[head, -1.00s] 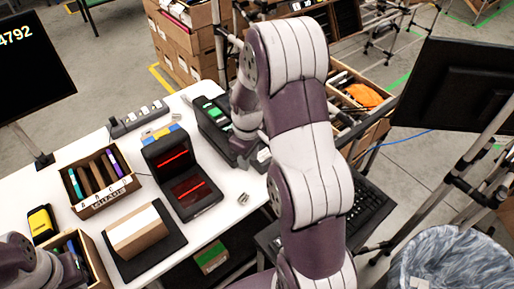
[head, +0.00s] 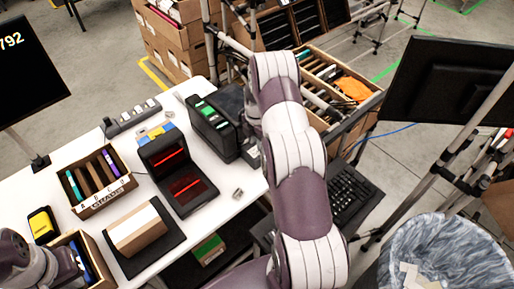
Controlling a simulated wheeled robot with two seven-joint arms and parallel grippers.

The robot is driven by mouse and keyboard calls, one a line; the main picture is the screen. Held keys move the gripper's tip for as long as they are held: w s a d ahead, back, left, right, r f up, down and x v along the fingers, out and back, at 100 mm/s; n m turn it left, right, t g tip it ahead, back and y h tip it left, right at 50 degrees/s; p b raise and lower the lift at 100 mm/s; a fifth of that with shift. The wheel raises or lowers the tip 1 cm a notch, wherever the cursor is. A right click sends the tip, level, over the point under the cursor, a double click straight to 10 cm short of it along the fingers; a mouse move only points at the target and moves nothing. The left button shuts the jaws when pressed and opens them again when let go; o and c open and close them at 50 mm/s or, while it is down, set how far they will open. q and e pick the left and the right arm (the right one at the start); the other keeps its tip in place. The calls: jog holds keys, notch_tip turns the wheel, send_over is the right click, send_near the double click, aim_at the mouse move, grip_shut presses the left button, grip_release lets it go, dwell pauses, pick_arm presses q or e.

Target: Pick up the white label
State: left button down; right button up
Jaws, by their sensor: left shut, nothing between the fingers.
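No separate white label can be picked out with certainty. A black label printer (head: 213,128) with green lights stands at the table's right end. A small pale patch shows at its front right corner, too small to identify. My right gripper (head: 251,143) is beside the printer's right side, mostly hidden behind my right arm; its fingers cannot be made out. My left gripper (head: 68,264) is at the lower left, shut and empty, over a box with dark items. A brown carton (head: 138,236) with a white strip on top lies on a black pad.
A black scanner (head: 181,186) with red lines stands mid-table beside a small metallic piece (head: 238,193). A divided box (head: 99,183) and a yellow device (head: 42,225) are at left. A lined bin (head: 440,262) with paper scraps is at lower right.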

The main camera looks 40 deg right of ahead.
jog(key=f+p, duration=0.1)
jog(key=f, duration=0.1)
jog(key=f+p, duration=0.1)
jog(key=f, duration=0.1)
jog(key=shift+s+d+f+p, duration=0.15)
jog(key=shift+s+f+p, duration=0.05)
jog(key=shift+f+p, duration=0.15)
jog(key=shift+w+f, duration=0.1)
jog(key=shift+f, duration=0.1)
grip_shut()
jog(key=shift+r, duration=0.15)
